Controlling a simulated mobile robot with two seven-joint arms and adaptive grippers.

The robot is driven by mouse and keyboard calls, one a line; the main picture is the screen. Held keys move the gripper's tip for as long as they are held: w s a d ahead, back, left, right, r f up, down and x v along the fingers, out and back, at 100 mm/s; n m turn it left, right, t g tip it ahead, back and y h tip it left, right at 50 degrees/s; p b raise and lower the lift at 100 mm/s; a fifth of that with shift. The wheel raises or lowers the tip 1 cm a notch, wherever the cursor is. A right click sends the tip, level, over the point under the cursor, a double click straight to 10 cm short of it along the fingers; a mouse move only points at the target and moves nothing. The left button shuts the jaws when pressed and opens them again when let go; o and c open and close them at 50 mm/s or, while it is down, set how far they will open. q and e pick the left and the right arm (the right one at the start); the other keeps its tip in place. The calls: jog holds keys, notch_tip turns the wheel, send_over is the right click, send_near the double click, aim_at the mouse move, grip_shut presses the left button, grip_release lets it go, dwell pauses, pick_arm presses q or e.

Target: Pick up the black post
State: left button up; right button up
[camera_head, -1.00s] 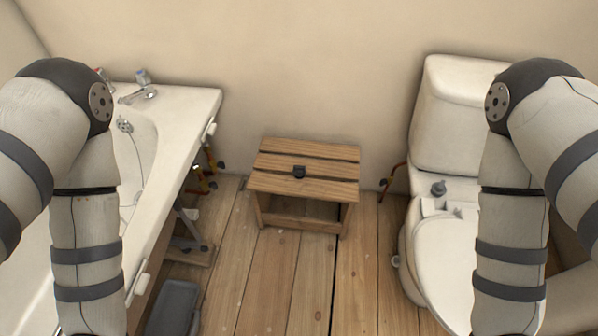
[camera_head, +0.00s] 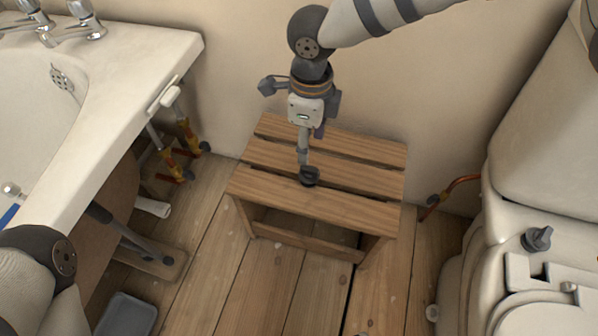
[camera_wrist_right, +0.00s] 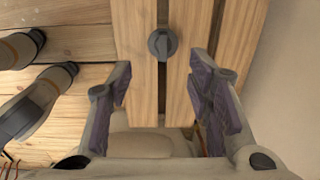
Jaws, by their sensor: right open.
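The black post (camera_head: 309,176) is a small dark round knob standing on the slats of a wooden stool (camera_head: 310,200). In the right wrist view the black post (camera_wrist_right: 162,43) shows from above, on the slats near a gap. My right gripper (camera_head: 304,158) points down above the stool, close to the post in the head view. In the right wrist view my right gripper (camera_wrist_right: 168,84) is open and empty, with its fingers wide apart; the post lies ahead of the fingertips, roughly between their lines.
A bathtub (camera_head: 150,85) with taps stands on the left and a toilet (camera_head: 470,270) on the right. The wall is close behind the stool. A grey tray (camera_head: 127,316) lies on the floor at lower left. The floorboards before the stool are mostly clear.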

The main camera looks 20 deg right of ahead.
aim_at(309, 169)
jog(key=f, duration=0.2)
jog(key=f+b, duration=0.1)
jog(key=f, duration=0.2)
jog(key=shift+s+f, duration=0.2)
jog(key=shift+f, duration=0.1)
jog(key=f+b, duration=0.1)
jog(key=f, duration=0.2)
jog(key=f+b, duration=0.1)
jog(key=f, duration=0.1)
jog(key=shift+w+d+f+b, duration=0.3)
jog(key=shift+f, duration=0.05)
pick_arm(q)
jog(key=f, duration=0.1)
jog(key=s+f, duration=0.1)
jog(key=f, duration=0.1)
jog(key=shift+s+f+g, duration=0.1)
jog(key=shift+s+g, duration=0.05)
jog(key=shift+g, duration=0.15)
pick_arm(e)
jog(key=shift+r, duration=0.15)
jog(key=c, duration=0.8)
